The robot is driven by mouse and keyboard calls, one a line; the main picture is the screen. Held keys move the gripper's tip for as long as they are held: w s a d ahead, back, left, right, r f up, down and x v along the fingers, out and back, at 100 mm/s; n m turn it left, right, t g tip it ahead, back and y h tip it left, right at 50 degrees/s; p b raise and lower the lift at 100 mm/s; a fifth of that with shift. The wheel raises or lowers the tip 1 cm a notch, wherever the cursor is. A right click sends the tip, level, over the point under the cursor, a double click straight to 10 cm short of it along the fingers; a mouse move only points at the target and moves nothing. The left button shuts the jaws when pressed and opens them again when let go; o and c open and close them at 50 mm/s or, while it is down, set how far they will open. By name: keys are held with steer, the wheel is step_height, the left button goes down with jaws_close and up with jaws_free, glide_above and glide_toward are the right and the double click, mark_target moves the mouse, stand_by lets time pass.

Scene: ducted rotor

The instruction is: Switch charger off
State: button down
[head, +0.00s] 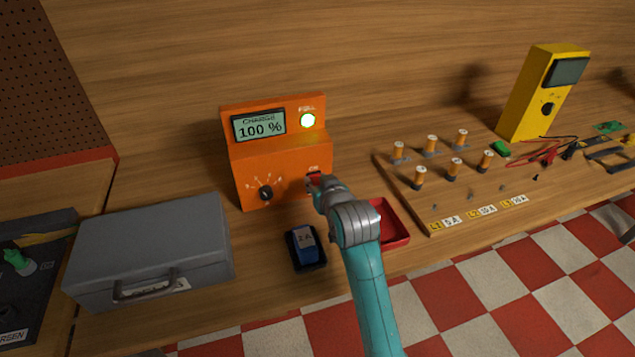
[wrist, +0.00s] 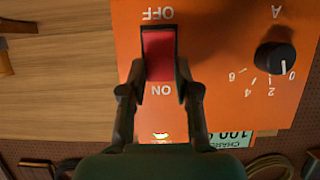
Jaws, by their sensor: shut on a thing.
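The orange charger (head: 285,158) stands on the wooden bench. In the wrist view the charger face is upside down. It shows the red rocker switch (wrist: 159,55) between the marks OFF and ON. My gripper (wrist: 160,72) has one finger on each side of the switch and is shut on it at the ON end. In the head view my gripper (head: 315,182) is at the charger's lower right front and hides most of the switch. Which way the rocker is tipped is unclear.
The charger's black knob (head: 266,193) is left of the switch. A blue battery pack (head: 304,247) lies in front, and a red tray (head: 393,224) sits right, partly behind my arm. A grey case (head: 150,250) stands left. A terminal board (head: 440,185) and yellow meter (head: 541,95) are right.

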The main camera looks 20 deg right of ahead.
steer(key=shift+s+f+t, duration=0.1)
steer(key=shift+f+t, duration=0.1)
steer(key=shift+t, duration=0.4)
steer(key=c, duration=0.8)
jaws_free()
steer(key=shift+c, duration=0.2)
steer(key=shift+s, duration=0.1)
steer(key=v, duration=1.1)
steer(key=shift+s, duration=0.35)
steer(key=shift+r, duration=0.15)
